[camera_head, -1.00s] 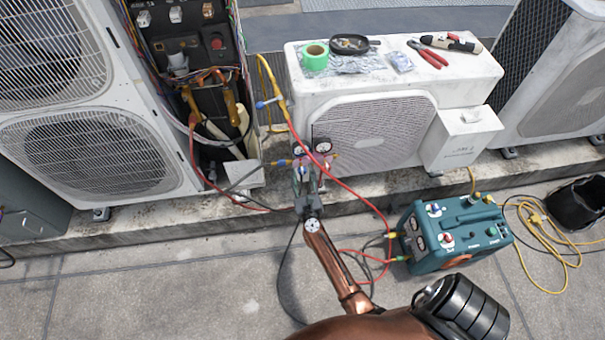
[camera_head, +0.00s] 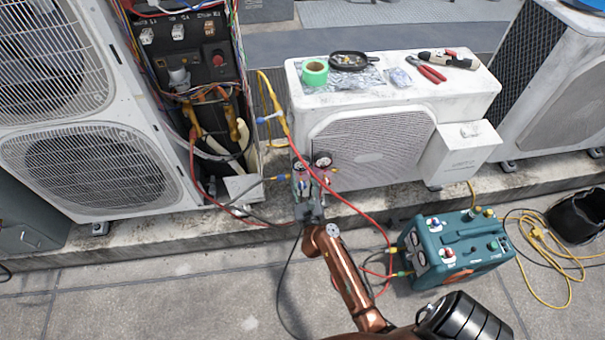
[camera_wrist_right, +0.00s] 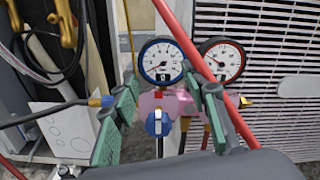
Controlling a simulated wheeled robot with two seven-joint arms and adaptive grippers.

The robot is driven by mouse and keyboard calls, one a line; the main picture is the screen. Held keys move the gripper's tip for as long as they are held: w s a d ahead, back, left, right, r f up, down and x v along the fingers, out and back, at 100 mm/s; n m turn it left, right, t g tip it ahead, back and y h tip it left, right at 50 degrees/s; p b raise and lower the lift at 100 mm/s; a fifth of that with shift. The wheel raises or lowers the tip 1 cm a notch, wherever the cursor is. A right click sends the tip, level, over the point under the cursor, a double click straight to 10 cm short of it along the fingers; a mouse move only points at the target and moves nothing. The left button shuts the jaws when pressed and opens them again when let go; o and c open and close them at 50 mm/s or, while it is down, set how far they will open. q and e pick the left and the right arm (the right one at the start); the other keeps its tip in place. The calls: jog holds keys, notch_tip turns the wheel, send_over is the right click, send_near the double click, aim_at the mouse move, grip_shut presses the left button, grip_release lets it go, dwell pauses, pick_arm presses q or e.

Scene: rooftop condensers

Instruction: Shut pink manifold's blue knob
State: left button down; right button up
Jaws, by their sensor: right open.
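The pink manifold (camera_wrist_right: 173,103) shows in the right wrist view below a blue-rimmed gauge (camera_wrist_right: 161,62) and a red-rimmed gauge (camera_wrist_right: 221,60). Its blue knob (camera_wrist_right: 158,123) faces the camera near the middle. My right gripper (camera_wrist_right: 162,98) is open, with one green-padded finger left of the knob and the other right of it. I cannot tell whether either finger touches the manifold. In the head view my right gripper (camera_head: 309,207) is at the manifold's front and hides much of it; the gauges (camera_head: 322,160) show above. My left gripper is not in view.
A red hose (camera_head: 352,207) crosses close to the manifold's right side. A white condenser (camera_head: 370,145) stands behind, with tape and tools on top. A teal recovery machine (camera_head: 460,250) sits on the paving at right. Open wiring (camera_head: 200,95) is at left.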

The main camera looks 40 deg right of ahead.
jog(key=shift+a+r, duration=0.1)
jog(key=shift+r, duration=1.5)
